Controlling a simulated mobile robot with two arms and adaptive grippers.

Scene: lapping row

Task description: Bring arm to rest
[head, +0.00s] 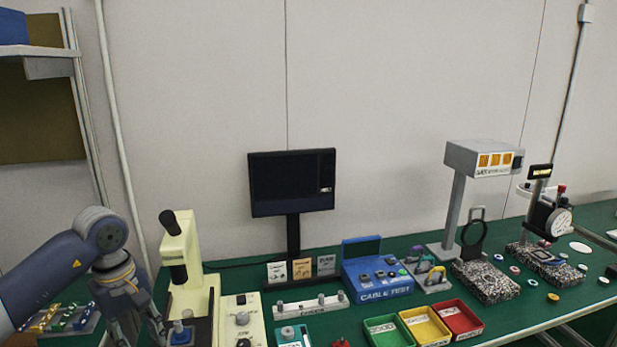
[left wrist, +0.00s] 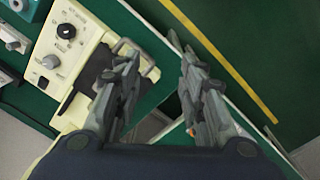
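My left arm comes in from the left in the head view, and its gripper (head: 138,322) hangs pointing down at the lower left, beside the cream microscope (head: 190,255). In the left wrist view the two fingers of my left gripper (left wrist: 157,85) stand apart with a gap between them, and nothing is held. My right gripper shows in neither view.
A tray of small coloured parts (head: 60,318) lies left of my gripper. A monitor (head: 292,183), a blue cable test box (head: 377,280) and green, yellow and red bins (head: 424,326) stand to the right. Granite blocks (head: 486,281) with gauges are farther right.

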